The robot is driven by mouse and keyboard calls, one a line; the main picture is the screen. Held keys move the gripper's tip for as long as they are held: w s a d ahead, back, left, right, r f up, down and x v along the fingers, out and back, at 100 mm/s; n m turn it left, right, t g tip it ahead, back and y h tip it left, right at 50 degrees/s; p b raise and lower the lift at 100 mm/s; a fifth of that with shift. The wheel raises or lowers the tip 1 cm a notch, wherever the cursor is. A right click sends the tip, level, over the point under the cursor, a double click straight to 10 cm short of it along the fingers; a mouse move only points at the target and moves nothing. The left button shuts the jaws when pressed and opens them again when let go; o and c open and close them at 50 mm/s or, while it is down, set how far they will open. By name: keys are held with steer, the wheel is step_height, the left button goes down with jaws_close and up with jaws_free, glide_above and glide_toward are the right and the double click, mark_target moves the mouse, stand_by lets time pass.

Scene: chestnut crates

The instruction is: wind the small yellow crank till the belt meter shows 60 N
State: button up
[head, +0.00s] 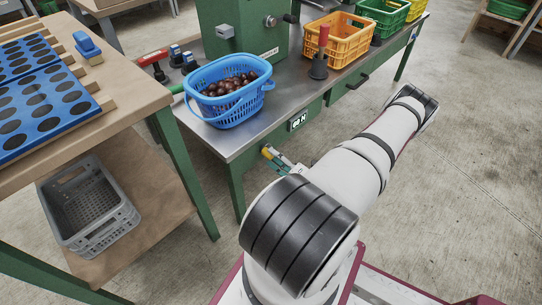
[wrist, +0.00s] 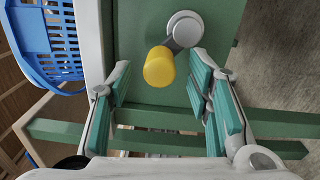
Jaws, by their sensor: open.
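The small yellow crank knob (wrist: 159,66) sits on a grey arm that runs up right to a round grey hub (wrist: 185,28) on the green bench front. In the head view the yellow knob (head: 266,152) shows at the bench's front, partly hidden by my gripper (head: 279,160). In the wrist view my gripper (wrist: 160,78) is open, its teal-padded fingers on either side of the knob, with gaps on both sides. The belt meter (head: 298,120) is a small dark display with light characters on the bench front; I cannot read its value surely.
A yellow crate (head: 335,42) is further right. A wooden table (head: 130,75) with a blue holed board is at left. Floor right of my arm is clear.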

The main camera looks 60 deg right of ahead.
steer(key=v, duration=0.9)
steer(key=shift+s, duration=0.4)
steer(key=shift+a, duration=0.1)
